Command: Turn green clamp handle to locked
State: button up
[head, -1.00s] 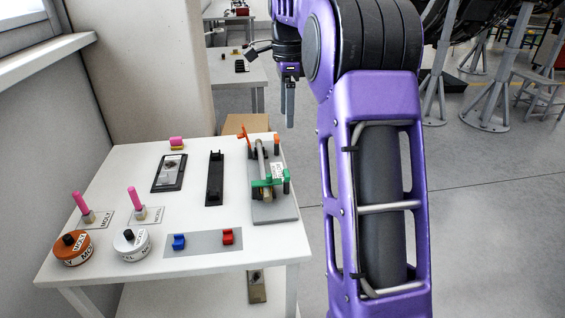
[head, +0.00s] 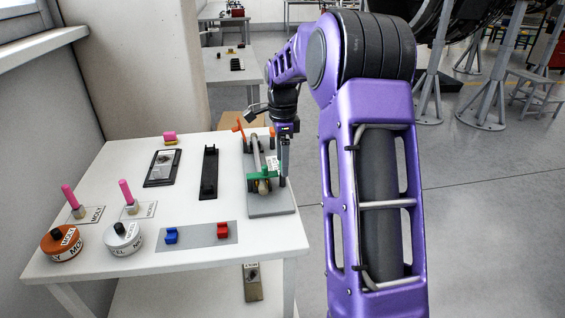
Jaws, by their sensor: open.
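The green clamp (head: 260,176) sits across the near part of a grey fixture plate (head: 272,209) at the table's right side. A pale rod (head: 255,153) runs through the fixture, with a small white tag beside it. My gripper (head: 284,173) points down at the right end of the green clamp. Its jaws are open, seen edge-on, and they hide part of the clamp's right end. I cannot tell whether a finger touches the green handle. An orange clamp handle (head: 238,126) stands tilted at the fixture's far end.
Open floor lies right of the table.

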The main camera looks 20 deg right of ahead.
jog(key=shift+f, duration=0.25)
grip_shut()
